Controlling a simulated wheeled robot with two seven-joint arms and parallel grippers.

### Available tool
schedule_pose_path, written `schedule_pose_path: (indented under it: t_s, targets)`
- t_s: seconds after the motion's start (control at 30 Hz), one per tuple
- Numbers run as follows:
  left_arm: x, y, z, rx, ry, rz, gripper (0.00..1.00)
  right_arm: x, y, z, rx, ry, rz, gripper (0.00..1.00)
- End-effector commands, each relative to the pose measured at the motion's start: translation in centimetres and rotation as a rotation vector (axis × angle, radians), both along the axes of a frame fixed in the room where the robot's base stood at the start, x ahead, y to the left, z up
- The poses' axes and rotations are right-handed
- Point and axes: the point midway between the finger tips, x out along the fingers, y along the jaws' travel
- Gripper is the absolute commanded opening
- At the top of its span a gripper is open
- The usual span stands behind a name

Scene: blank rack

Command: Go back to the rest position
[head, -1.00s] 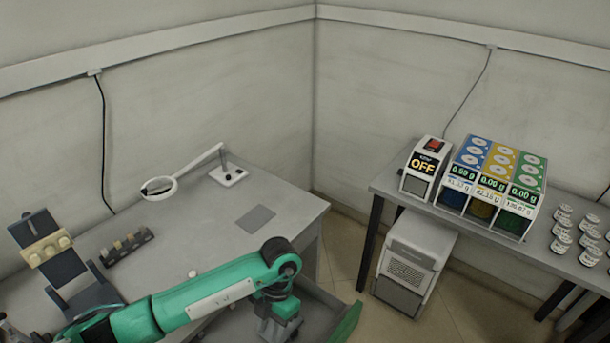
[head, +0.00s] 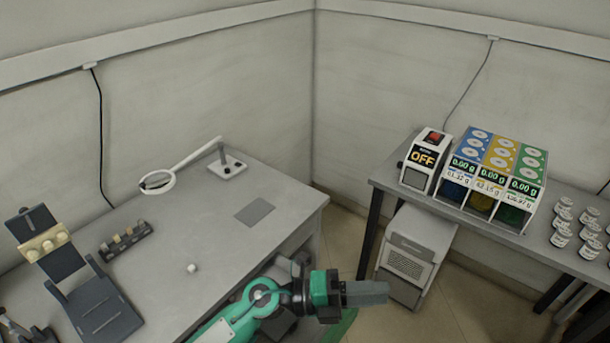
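My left gripper (head: 366,292) is in front of the near right corner of the left table. It is level, with its grey fingers pointing right, over the floor and clear of the table top. The fingers overlap from this side, so I cannot tell whether there is a gap between them. Nothing shows hanging from the fingertips. My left arm comes up from the bottom edge. My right gripper is not in view.
The left table (head: 215,245) holds a magnifier lamp (head: 160,183), a dark rack (head: 125,243), a small white ball (head: 193,267) and a dark stand (head: 95,305). A dispenser (head: 490,180), a switch box (head: 425,165) and several jars (head: 562,235) stand right.

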Motion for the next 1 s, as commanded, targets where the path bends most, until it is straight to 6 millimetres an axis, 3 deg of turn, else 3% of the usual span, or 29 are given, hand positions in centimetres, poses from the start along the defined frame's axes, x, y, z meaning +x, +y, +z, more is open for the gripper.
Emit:
schedule_pose_path:
  t_s: [0.1,0.2,0.37,0.5,0.67,0.87,1.0]
  targets:
    - [2.4,2.3,3.3,-0.201,0.135,0.194,0.31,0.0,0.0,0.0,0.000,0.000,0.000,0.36]
    - [4.8,5.3,5.0,-0.345,0.261,0.368,0.31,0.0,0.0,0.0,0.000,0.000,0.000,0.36]
    - [8.2,11.5,5.2,-0.527,0.490,0.654,0.31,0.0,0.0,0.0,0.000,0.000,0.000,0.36]
    - [9.9,17.4,2.7,-0.633,0.715,0.904,0.31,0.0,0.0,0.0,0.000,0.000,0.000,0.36]
    - [9.5,23.8,-2.2,-0.687,0.995,1.180,0.31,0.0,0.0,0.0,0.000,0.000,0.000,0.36]
    - [5.2,29.8,-9.5,-0.649,1.374,1.488,0.31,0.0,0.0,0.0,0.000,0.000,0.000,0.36]
    - [0.1,32.4,-14.0,-0.554,1.635,1.659,0.31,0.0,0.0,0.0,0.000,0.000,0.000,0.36]
